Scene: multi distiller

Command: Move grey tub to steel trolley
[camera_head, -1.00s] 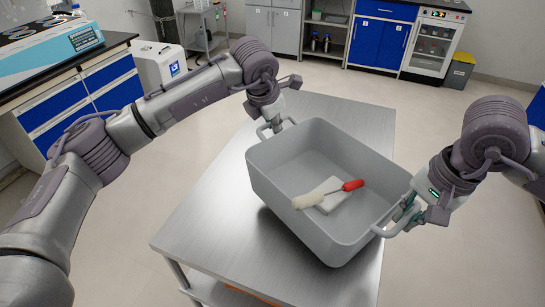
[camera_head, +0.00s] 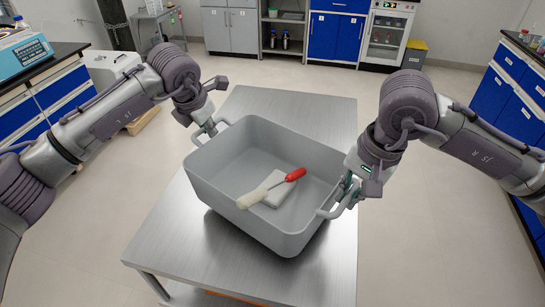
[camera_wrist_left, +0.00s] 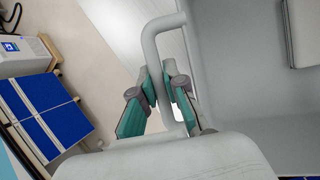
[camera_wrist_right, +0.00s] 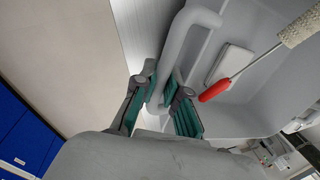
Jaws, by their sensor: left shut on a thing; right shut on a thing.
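The grey tub (camera_head: 222,160) is at the middle of the head view, over the steel trolley (camera_head: 165,235); I cannot tell whether its base touches the top. Inside lie a red-handled brush (camera_head: 262,190) and a flat white block (camera_head: 281,186). My left gripper (camera_head: 208,131) is shut on the tub's left handle, which shows in the left wrist view (camera_wrist_left: 160,75). My right gripper (camera_head: 345,190) is shut on the right handle, which shows in the right wrist view (camera_wrist_right: 173,60).
Blue cabinets (camera_head: 333,36) and a white glass-fronted appliance (camera_head: 386,35) stand along the back wall. A blue-drawer bench (camera_head: 50,97) is at left and another (camera_head: 508,90) at right. A white box unit (camera_head: 112,68) stands at back left. The trolley top is bare behind the tub.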

